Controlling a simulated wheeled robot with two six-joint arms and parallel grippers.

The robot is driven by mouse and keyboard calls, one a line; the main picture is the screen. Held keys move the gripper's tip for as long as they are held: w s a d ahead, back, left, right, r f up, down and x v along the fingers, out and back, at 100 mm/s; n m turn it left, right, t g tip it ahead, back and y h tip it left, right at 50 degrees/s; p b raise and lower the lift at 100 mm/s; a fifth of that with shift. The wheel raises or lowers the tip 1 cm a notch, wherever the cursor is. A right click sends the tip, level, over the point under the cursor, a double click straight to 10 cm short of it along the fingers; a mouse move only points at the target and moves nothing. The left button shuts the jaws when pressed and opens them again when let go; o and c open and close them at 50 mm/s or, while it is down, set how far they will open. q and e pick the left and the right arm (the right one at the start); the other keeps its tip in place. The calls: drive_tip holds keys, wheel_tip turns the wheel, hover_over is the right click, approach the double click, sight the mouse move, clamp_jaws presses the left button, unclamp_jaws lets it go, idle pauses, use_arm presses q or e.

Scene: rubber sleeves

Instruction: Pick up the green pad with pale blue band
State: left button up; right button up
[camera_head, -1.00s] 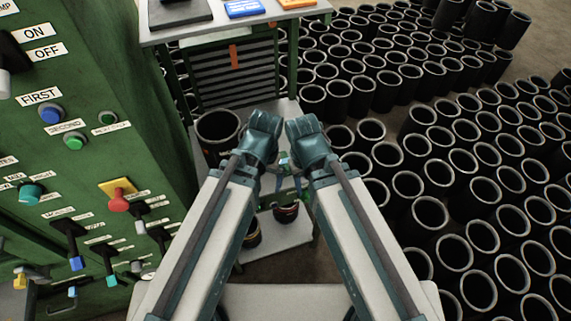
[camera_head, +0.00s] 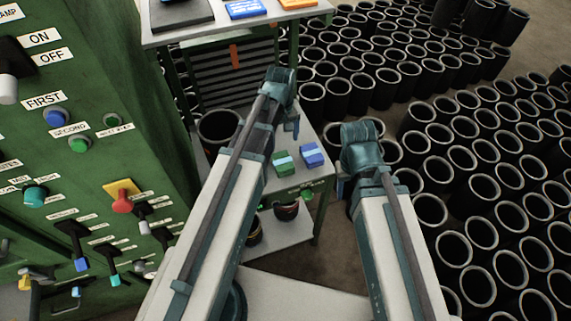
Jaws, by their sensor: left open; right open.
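The green pad with the pale blue band (camera_head: 284,166) lies on the small grey table (camera_head: 318,131) in the middle of the view. A blue pad with a paler band (camera_head: 312,155) lies just to its right. My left gripper (camera_head: 291,126) is open and empty, pointing down above the table behind the pads, apart from them. My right gripper (camera_head: 344,187) is open and empty, to the right of the table and of both pads. Part of the table is hidden behind my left arm.
A green control cabinet (camera_head: 90,150) with buttons and levers fills the left side. A black bucket (camera_head: 216,128) stands left of my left arm. Many black rubber sleeves (camera_head: 464,160) cover the floor at right. A lower shelf (camera_head: 280,237) holds dark round items (camera_head: 286,209).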

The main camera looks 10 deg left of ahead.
use_arm(q)
drive_tip(key=b, duration=0.8)
hover_over(283, 161)
wheel_tip(283, 161, down, 8)
drive_tip(key=shift+s+a+f, duration=0.1)
drive_tip(key=shift+s+a, duration=0.05)
drive_tip(key=shift+f, duration=0.1)
wheel_tip(283, 161, down, 5)
drive_tip(key=b, duration=0.5)
drive_tip(key=c, duration=1.3)
